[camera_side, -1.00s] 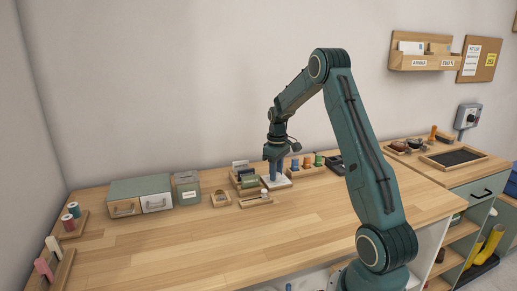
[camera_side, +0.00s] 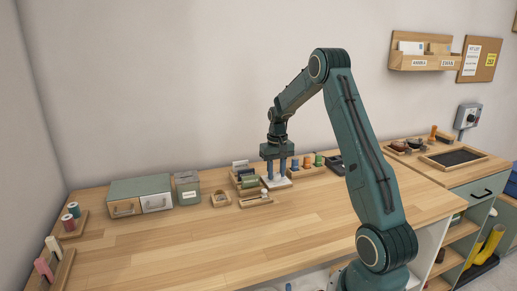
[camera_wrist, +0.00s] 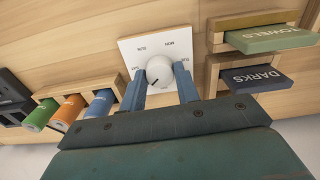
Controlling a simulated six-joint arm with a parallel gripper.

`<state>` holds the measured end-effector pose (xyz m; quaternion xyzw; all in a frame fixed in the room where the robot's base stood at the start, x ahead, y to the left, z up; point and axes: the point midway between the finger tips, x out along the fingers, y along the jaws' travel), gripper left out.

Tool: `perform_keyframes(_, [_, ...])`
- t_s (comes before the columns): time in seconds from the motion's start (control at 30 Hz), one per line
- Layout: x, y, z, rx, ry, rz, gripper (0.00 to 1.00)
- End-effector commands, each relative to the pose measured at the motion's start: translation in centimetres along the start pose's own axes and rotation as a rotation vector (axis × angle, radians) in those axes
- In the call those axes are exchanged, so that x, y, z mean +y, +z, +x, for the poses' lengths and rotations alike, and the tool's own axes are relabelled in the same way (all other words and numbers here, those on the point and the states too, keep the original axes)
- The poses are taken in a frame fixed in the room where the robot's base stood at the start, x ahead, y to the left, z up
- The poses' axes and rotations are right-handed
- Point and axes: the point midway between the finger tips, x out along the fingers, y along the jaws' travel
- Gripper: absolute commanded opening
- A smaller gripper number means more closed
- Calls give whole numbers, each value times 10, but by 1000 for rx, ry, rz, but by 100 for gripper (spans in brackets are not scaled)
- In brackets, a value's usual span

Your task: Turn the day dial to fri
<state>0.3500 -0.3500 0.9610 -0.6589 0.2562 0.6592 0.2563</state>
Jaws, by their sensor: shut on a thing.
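The day dial is a white square plate (camera_wrist: 130,48) with a round white knob (camera_wrist: 159,72). A dark pointer mark on the knob points to the lower left, toward my left finger. My gripper (camera_wrist: 160,76) has its two blue fingers on opposite sides of the knob, shut on it. In the side view my gripper (camera_side: 276,177) points straight down over the dial plate (camera_side: 278,185).
A rack of blue, orange and green spools (camera_wrist: 73,108) stands left of the dial in the wrist view. Wooden holders with TOWELS (camera_wrist: 268,40) and DARKS (camera_wrist: 256,80) blocks stand on its right. The front of the table (camera_side: 200,240) is clear.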

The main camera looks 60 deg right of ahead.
Motion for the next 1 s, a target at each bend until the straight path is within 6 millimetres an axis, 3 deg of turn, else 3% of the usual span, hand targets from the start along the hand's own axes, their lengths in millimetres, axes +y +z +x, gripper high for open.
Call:
perform_keyframes(0.3, [0, 0, -1, 1, 0, 1, 9])
perform_keyframes(0.33, [0, 0, -1, 1, 0, 1, 37])
perform_keyframes(0.4, [0, 0, -1, 1, 0, 0, 51])
perform_keyframes(0.43, [0, 0, -1, 1, 0, 0, 53])
perform_keyframes(0.77, [0, 0, -1, 1, 0, 0, 53])
perform_keyframes(1.0, [0, -1, -15, 3, 0, 0, 53])
